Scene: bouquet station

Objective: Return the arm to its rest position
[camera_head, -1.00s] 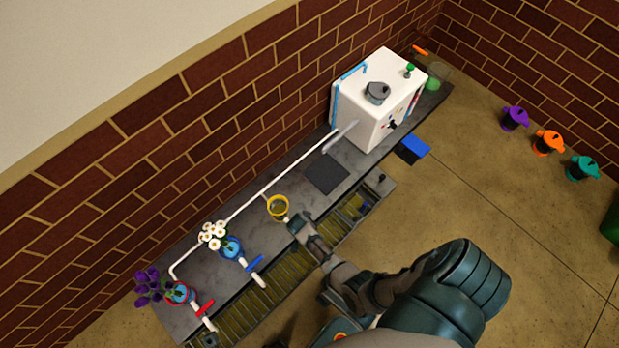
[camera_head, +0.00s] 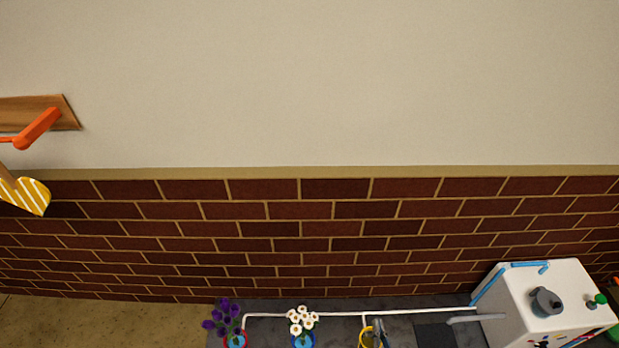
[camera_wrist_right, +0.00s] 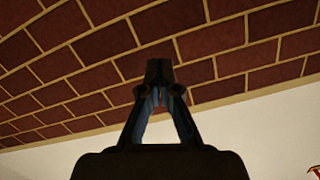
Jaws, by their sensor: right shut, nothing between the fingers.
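My right gripper (camera_wrist_right: 159,72) is shut and empty in the right wrist view, its dark fingers together at the tips. My left gripper is not in view.
Along the bottom of the head view run a dark counter (camera_head: 270,325), purple flowers (camera_head: 221,315), white flowers (camera_head: 301,320) and a white box (camera_head: 550,300) with a grey knob. An orange lever (camera_head: 38,128) is on the left wall. The wall between is bare.

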